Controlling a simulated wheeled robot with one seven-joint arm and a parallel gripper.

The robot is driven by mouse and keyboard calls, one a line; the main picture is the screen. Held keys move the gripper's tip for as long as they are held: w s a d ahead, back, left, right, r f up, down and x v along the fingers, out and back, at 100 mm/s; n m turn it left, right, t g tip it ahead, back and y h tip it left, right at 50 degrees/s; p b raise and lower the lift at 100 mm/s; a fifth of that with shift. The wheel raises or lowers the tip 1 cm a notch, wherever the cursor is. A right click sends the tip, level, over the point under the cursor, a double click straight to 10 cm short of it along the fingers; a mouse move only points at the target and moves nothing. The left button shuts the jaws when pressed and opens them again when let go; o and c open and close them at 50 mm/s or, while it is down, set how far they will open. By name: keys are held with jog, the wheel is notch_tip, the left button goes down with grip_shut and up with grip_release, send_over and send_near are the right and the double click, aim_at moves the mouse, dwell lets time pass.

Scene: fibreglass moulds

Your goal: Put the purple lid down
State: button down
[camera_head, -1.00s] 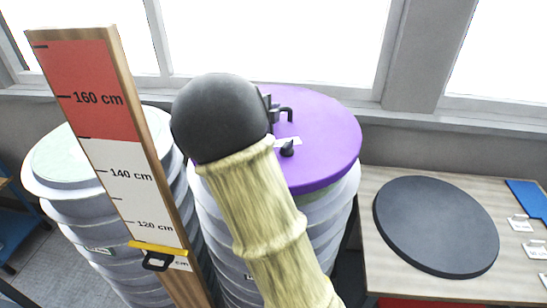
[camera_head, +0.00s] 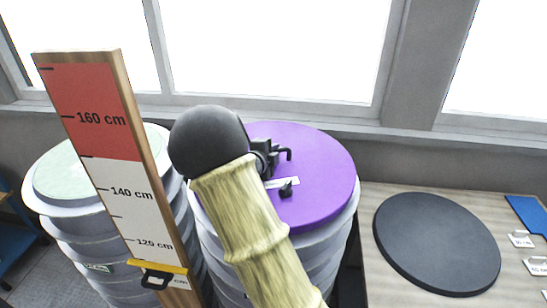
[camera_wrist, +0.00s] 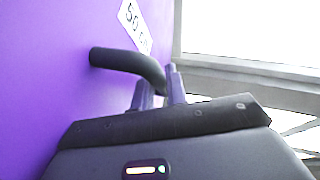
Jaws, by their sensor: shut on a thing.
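The purple lid (camera_head: 325,188) is a round disc that lies flat over the right stack of grey moulds (camera_head: 336,236). Its rim is at or very close to the top of the stack; I cannot tell whether it touches all round. A black bent handle (camera_wrist: 129,63) stands out from the lid beside a white label. My gripper (camera_wrist: 158,88) is shut on this handle in the wrist view. In the head view my gripper (camera_head: 272,156) is above the lid's left half, and my arm hides the lid's left edge and part of the stack.
A measuring board (camera_head: 108,140) stands left of my arm, before another grey stack (camera_head: 75,222) with a pale green top. A table (camera_head: 377,278) at the right bears a black disc (camera_head: 437,244), small labels and a blue item (camera_head: 528,213). Windows are behind.

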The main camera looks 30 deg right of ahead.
notch_tip(320, 180, down, 2)
jog(key=shift+w+f, duration=0.1)
jog(key=shift+f, duration=0.05)
jog(key=c, duration=1.4)
grip_release()
jog(key=shift+f, duration=0.1)
jog(key=shift+a, duration=0.1)
jog(key=b+v, duration=0.2)
jog(key=v, duration=1)
jog(key=shift+b, duration=0.3)
